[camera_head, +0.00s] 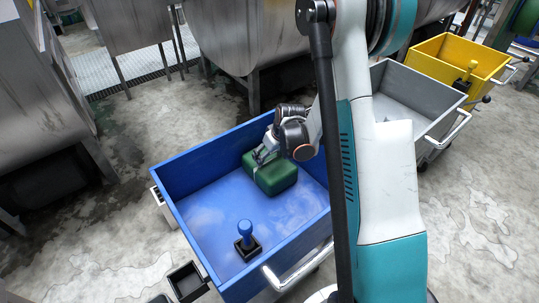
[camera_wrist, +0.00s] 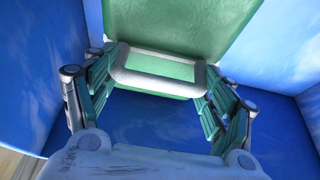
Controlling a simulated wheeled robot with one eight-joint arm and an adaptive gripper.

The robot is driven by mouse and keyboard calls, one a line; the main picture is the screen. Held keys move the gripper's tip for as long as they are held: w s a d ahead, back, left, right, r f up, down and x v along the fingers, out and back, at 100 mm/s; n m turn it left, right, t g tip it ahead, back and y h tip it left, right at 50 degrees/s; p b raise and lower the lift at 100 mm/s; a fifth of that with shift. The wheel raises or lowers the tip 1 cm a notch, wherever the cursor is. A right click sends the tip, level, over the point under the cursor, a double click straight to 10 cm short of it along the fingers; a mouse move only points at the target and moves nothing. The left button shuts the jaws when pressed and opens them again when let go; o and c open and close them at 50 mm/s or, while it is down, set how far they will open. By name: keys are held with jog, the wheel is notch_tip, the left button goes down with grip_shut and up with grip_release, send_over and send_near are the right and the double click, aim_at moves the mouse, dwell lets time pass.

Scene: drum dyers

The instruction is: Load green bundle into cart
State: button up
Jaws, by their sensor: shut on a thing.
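A green bundle (camera_head: 276,178) is inside the blue cart (camera_head: 205,162), towards its back right, low over or on the floor; I cannot tell whether it touches. My gripper (camera_head: 262,155) reaches down into the cart at the bundle's top left. In the wrist view, the bundle (camera_wrist: 180,25) has a pale handle-like frame, and my gripper (camera_wrist: 160,72) is shut on it with a finger at each side. Blue cart walls (camera_wrist: 285,45) surround it there. Part of the cart's right side is hidden behind my arm.
A grey cart (camera_head: 397,80) and a yellow cart (camera_head: 437,50) stand at the right. Steel drums (camera_head: 245,35) line the back. Wet concrete floor (camera_head: 90,235) is open at the left.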

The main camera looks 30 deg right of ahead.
jog(key=o, duration=2.1)
jog(key=shift+c, duration=0.2)
jog(key=p+v, duration=0.4)
jog(key=v, duration=0.8)
jog(key=shift+r, duration=0.15)
